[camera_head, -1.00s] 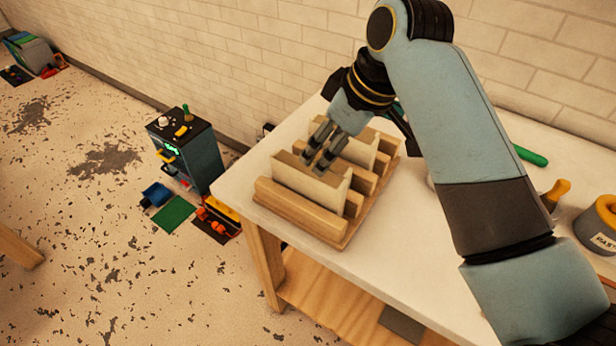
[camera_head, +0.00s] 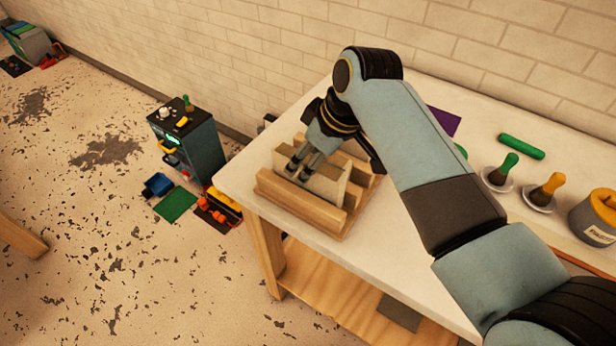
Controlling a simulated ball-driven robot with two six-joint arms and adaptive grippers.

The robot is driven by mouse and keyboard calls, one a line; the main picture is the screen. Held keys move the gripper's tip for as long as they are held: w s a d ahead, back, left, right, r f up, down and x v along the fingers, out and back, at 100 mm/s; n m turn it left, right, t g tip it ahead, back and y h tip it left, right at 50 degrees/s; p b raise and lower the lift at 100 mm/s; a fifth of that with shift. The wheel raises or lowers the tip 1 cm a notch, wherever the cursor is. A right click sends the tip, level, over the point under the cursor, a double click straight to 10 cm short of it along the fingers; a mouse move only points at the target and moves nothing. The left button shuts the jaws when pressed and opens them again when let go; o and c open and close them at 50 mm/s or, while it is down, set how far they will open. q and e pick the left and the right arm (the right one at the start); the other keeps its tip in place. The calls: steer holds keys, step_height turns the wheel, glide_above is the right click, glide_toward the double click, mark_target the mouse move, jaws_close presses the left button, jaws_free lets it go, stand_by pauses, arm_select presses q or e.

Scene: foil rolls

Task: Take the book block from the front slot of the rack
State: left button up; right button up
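The wooden rack (camera_head: 298,208) stands at the left end of the white table, with slots between its rails. A pale, upright book block (camera_head: 327,189) is in its front slot. My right gripper (camera_head: 297,174) is at this block from above. Its two dark fingertips show apart, overlapping the left part of the block's face. I cannot tell whether they touch it. Another pale block (camera_head: 350,150) stands farther back in the rack, partly hidden by my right arm. My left gripper is out of view.
A purple sheet (camera_head: 443,121), a green roll (camera_head: 521,146), green-handled (camera_head: 507,168) and yellow-handled (camera_head: 550,190) tools and a grey pot (camera_head: 596,220) are on the table to the right. A dark cabinet (camera_head: 190,145) stands on the floor at left.

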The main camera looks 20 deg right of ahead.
steer(key=shift+f, duration=0.25)
stand_by(0.3)
jaws_close()
stand_by(0.4)
